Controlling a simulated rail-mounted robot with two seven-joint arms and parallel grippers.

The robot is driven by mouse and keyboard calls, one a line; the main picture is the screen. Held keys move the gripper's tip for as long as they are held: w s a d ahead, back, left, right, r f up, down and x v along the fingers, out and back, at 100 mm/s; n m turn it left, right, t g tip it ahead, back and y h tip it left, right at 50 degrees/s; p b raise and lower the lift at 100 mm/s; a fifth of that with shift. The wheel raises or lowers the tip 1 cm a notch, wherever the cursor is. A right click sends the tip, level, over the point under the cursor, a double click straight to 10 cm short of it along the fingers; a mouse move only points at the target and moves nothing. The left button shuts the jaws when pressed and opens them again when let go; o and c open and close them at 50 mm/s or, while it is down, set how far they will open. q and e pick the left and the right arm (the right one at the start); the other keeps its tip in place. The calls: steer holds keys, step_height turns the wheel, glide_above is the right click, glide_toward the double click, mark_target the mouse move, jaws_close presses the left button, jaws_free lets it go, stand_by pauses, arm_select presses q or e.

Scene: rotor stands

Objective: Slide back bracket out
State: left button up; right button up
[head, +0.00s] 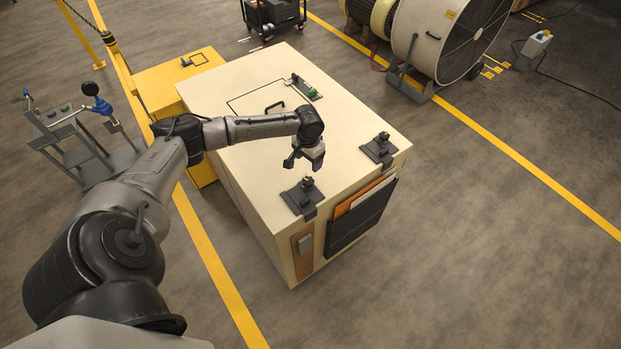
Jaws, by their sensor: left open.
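Two dark brackets with small upright knobs sit at the near edge of a large cream cabinet top (230,140). One bracket (299,197) is at the near left corner, the other bracket (379,149) at the near right corner. A smaller dark fitting with a green part (306,90) lies toward the far right edge. I cannot tell which of these is the back bracket. My left gripper (304,164) is open and empty above the top, just beyond the near left bracket and apart from it. My right gripper is not in view.
A black handle (274,106) and a thin dark outline are on the cabinet top. A black pocket with papers (358,218) hangs on its near side. A yellow cabinet (155,84) adjoins at the far left. A large fan (448,35) stands at the back right.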

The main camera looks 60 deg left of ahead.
mark_target(309, 180)
arm_select(q)
step_height(309, 180, down, 11)
steer(key=shift+f, duration=0.1)
stand_by(0.3)
steer(key=shift+c, duration=0.2)
steer(key=c, duration=1.2)
steer(key=shift+d, duration=0.1)
steer(key=shift+c, duration=0.2)
steer(key=shift+w, duration=0.1)
